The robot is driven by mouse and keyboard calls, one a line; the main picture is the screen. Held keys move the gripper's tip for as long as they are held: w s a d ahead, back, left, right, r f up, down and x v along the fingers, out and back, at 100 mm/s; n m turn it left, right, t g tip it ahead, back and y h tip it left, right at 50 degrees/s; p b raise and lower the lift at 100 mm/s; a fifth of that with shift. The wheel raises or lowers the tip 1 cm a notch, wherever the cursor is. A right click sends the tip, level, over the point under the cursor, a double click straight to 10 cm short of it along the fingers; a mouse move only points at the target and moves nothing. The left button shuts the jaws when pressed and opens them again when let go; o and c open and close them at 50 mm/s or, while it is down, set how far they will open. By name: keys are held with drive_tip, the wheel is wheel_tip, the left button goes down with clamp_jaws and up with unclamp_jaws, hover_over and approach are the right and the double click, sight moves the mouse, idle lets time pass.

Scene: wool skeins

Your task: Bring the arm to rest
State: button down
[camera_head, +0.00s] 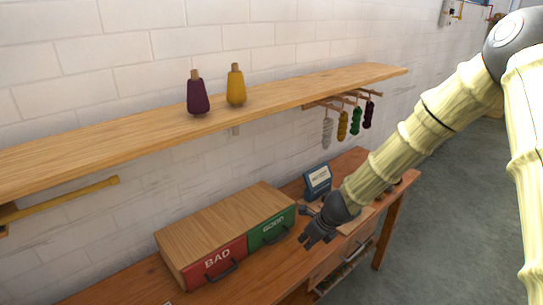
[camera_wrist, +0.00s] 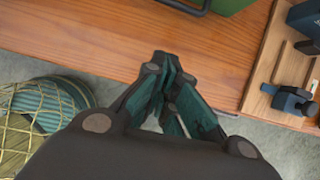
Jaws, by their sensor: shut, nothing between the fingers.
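My gripper (camera_head: 318,232) hangs at the end of my cream-coloured arm, in front of the wooden table and a little right of the green drawer. In the wrist view my gripper (camera_wrist: 168,72) has its dark fingers closed together with nothing between them. The fingertips point over the front edge of the table (camera_wrist: 110,40). The arm reaches in from the right side of the head view, bent at a joint near the top right.
A wooden box with a red BAD drawer (camera_head: 217,262) and green GOOD drawer (camera_head: 272,229) stands on the table. A small blue device (camera_head: 318,180) stands behind my gripper. The shelf (camera_head: 300,93) above holds two yarn cones; several skeins hang beneath. A netted basket (camera_wrist: 40,115) sits below the table edge.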

drive_tip(key=s+d+f+n+g+h, duration=0.1)
drive_tip(key=s+d+f+n+h, duration=0.15)
drive_tip(key=s+f+n, duration=0.5)
drive_tip(key=s+d+f+n+g+h, duration=0.1)
drive_tip(key=s+d+f+n+g, duration=0.3)
drive_tip(key=s+f, duration=0.65)
drive_tip(key=s+f+n, duration=0.3)
drive_tip(key=s+n, duration=0.5)
drive_tip(key=s, duration=0.4)
drive_tip(key=s+f+n+t, duration=0.1)
drive_tip(key=s+f+n, duration=0.2)
drive_tip(key=s+n, duration=0.5)
drive_tip(key=s, duration=0.3)
drive_tip(key=shift+s+a, duration=0.25)
drive_tip(key=shift+s, duration=0.1)
drive_tip(key=shift+f+n+y, duration=0.1)
drive_tip(key=shift+n+y, duration=0.15)
